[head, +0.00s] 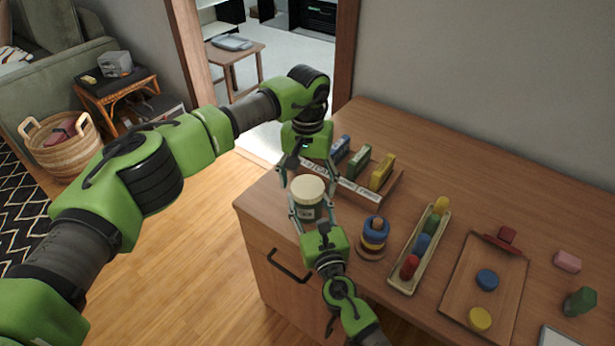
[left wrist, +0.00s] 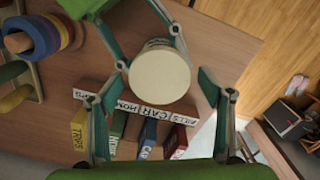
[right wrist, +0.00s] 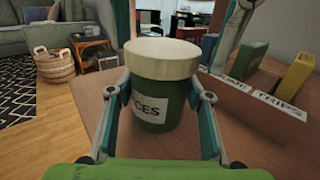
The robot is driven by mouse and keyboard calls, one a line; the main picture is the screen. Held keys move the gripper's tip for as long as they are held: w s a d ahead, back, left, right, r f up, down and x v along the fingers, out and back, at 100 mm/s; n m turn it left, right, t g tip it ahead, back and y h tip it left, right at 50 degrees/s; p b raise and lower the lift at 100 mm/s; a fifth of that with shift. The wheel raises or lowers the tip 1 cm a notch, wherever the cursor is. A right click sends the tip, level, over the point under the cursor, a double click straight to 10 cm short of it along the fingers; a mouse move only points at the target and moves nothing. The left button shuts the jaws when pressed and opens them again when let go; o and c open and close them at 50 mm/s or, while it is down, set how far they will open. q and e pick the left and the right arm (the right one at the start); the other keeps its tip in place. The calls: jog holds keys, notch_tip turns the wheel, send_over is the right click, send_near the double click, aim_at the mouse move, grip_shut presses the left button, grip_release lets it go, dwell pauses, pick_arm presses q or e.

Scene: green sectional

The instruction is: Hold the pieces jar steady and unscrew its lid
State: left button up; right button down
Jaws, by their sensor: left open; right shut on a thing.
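The pieces jar (head: 307,210) is green with a cream lid (head: 307,188) and stands upright near the desk's front left edge. A white label ending in "CES" shows on the jar in the right wrist view (right wrist: 152,108). My right gripper (head: 314,212) is shut on the jar's body, one finger on each side. My left gripper (head: 308,174) is open, just behind and above the lid. In the left wrist view the lid (left wrist: 160,77) lies between its spread fingers, with gaps on both sides. The lid sits on the jar.
A wooden rack (head: 367,194) with labelled, coloured boxes stands close behind the jar. The desk (head: 500,185) has free room toward the wall.

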pick_arm(q)
jog(key=shift+c, duration=0.3)
pick_arm(e)
jog(key=shift+f, duration=0.1)
pick_arm(q)
jog(key=c, duration=1.2)
jog(key=shift+o, duration=0.2)
